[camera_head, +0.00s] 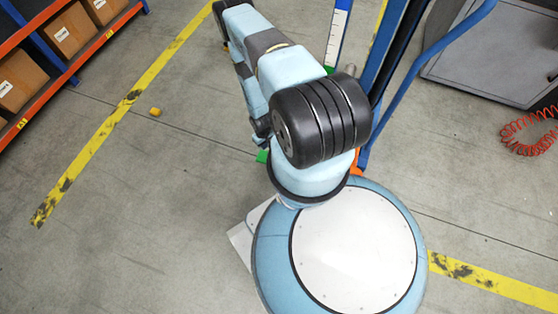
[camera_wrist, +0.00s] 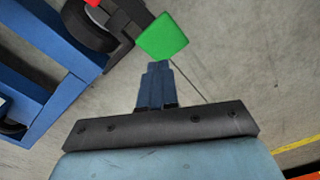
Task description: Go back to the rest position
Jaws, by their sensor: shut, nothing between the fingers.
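My gripper (camera_wrist: 157,66) shows in the wrist view with its two blue fingers together and nothing between them. Its fingertips point toward a green block-like piece (camera_wrist: 162,37), which lies just beyond them in the picture; I cannot tell the gap in depth. In the head view my arm rises from my round base and reaches away toward the top of the picture. I cannot make out the fingers there.
A blue frame (camera_wrist: 60,112) and a dark wheel-like part (camera_wrist: 88,28) are close on the wrist view's left. A blue upright structure (camera_head: 377,45) stands right of my arm. Boxed shelves (camera_head: 50,65), a small yellow object (camera_head: 155,112) and a red coiled hose (camera_head: 528,135) surround open floor.

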